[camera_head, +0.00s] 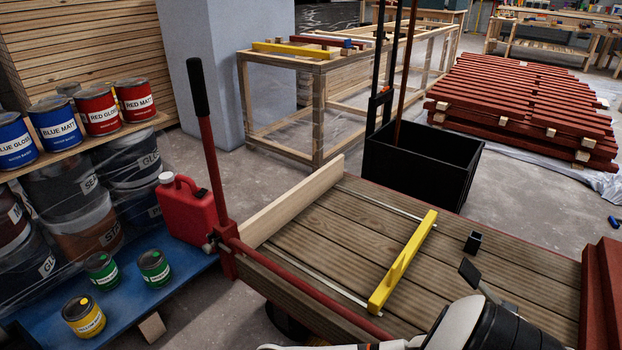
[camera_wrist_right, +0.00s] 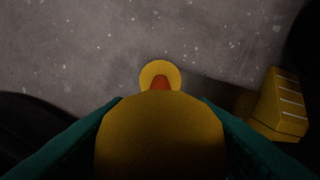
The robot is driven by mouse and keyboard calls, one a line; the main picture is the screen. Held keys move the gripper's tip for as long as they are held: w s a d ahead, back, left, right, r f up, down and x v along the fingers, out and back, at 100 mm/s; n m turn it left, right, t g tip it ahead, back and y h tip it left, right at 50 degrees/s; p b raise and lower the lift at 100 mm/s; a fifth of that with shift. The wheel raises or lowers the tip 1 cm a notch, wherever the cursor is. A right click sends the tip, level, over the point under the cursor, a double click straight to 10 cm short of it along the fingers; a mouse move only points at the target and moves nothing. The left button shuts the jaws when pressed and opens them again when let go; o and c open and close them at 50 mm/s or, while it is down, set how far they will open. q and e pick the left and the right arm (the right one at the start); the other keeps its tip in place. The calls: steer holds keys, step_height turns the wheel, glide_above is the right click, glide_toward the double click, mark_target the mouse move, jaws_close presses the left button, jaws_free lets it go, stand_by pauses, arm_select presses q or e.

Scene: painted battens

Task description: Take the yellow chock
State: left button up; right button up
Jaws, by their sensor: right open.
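A yellow block with pale stripes across it, which looks like the yellow chock (camera_wrist_right: 282,106), is on the concrete floor at the right in the right wrist view. My right gripper (camera_wrist_right: 162,106) is open, its teal sides reaching in from the lower corners. A large rounded yellow shape (camera_wrist_right: 160,138) fills the space between them, with a smaller yellow disc and orange piece beyond. I cannot tell what this shape is or whether it touches the gripper. The chock is right of the gripper and apart from it.
A black bin (camera_head: 420,165) stands behind. Dark rounded shapes flank the floor in the wrist view.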

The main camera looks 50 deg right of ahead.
steer(key=shift+f, duration=0.3)
jaws_close()
steer(key=shift+r, duration=0.2)
stand_by(0.4)
